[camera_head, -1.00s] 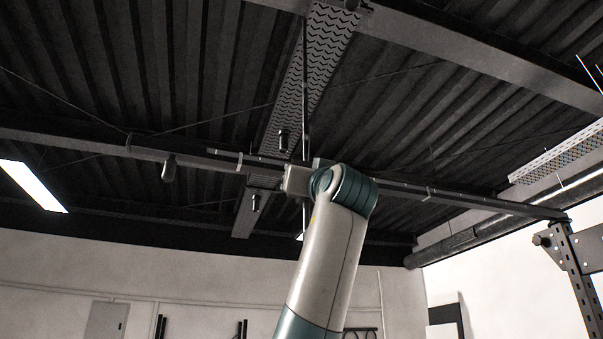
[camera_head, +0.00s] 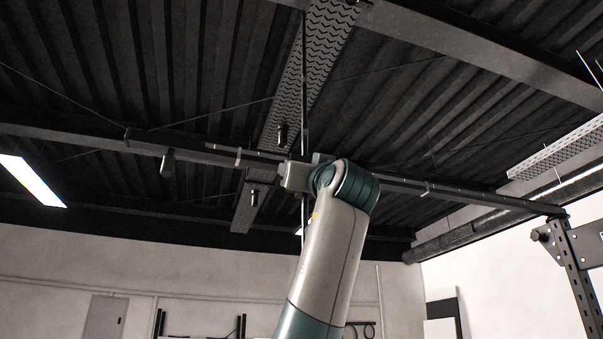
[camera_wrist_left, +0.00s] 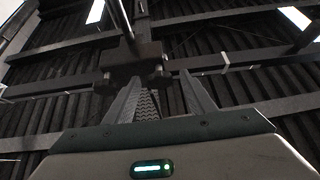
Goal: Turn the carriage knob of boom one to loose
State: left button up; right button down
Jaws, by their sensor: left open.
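Boom one appears to be the long dark bar (camera_head: 480,198) crossing the head view below the ceiling; I cannot read a label. In the left wrist view, a dark carriage block (camera_wrist_left: 130,56) sits on the bar with a thin upright rod above it. Two small dark knobs show under it, one at the left (camera_wrist_left: 105,84) and one at the right (camera_wrist_left: 160,76). My left gripper (camera_wrist_left: 161,76) is open, and the right knob appears between its fingertips; contact cannot be judged. The knob's setting is unreadable. In the head view my arm hides the gripper's fingers. My right gripper is not in view.
Several dark cylinders hang near the bar, one at the left (camera_head: 168,163). A perforated upright post (camera_head: 573,265) stands at the right end of the bar. Ceiling beams and a bright lamp (camera_head: 30,180) are above. A pale wall (camera_head: 210,265) is behind.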

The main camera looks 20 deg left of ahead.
pick_arm(q)
jog(key=b+v, duration=0.9)
jog(key=v, duration=0.8)
jog(key=shift+b, duration=0.3)
jog(key=shift+d+f, duration=0.1)
jog(key=shift+f, duration=0.1)
